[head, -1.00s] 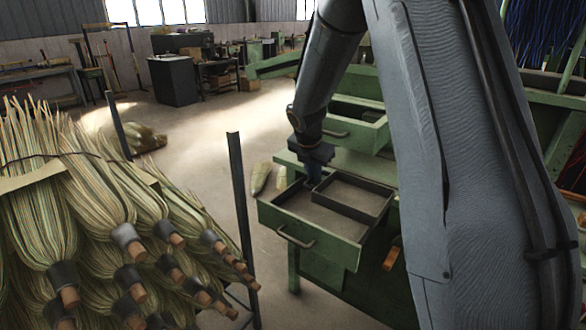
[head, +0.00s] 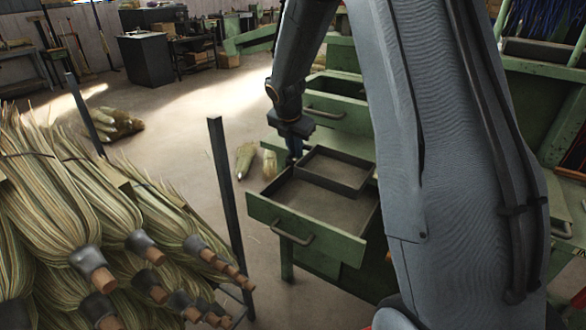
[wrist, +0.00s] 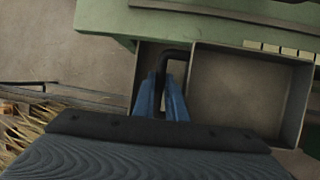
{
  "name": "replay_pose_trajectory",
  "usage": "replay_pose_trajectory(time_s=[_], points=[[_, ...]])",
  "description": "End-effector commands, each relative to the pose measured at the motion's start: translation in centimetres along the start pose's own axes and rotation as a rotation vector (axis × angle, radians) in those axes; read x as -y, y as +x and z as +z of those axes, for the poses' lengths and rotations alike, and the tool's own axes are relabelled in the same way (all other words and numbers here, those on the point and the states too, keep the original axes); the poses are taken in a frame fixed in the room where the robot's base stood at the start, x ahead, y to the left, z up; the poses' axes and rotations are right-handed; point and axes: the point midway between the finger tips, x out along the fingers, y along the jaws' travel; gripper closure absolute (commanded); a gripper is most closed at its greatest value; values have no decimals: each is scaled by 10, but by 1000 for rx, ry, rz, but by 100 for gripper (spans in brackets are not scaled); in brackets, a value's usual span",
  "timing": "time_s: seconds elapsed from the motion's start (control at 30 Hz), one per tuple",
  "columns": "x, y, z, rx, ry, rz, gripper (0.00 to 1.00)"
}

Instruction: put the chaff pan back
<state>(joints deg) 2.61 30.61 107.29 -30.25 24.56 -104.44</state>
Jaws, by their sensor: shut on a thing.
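The chaff pan (head: 340,190) is a shallow dark rectangular tray at the back of the pulled-out green drawer (head: 301,236). In the wrist view the pan (wrist: 297,103) lies right of my fingers, with a dark bent handle (wrist: 172,51) on its left wall. My gripper (wrist: 163,82), with blue fingers, is shut on that handle. In the head view my gripper (head: 293,160) is at the pan's left end, partly hidden by my wrist. I cannot tell whether the pan touches the drawer floor.
The drawer belongs to a green bench (head: 345,118), whose edge crosses the top of the wrist view. A dark upright post (head: 228,195) stands left of the drawer. Stacked brooms (head: 90,220) fill the left. Loose straw bundles (head: 246,160) lie on the floor behind.

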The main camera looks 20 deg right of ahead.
Motion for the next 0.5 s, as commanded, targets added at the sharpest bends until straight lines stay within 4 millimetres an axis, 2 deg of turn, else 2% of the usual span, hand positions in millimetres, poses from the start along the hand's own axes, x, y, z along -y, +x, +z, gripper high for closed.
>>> replay_pose_trajectory(time_s=[0.3, 0.5], points=[[-1, 31, -5, 1, 3, -1, 100], [-3, 60, -11, 1, 4, -2, 100]])
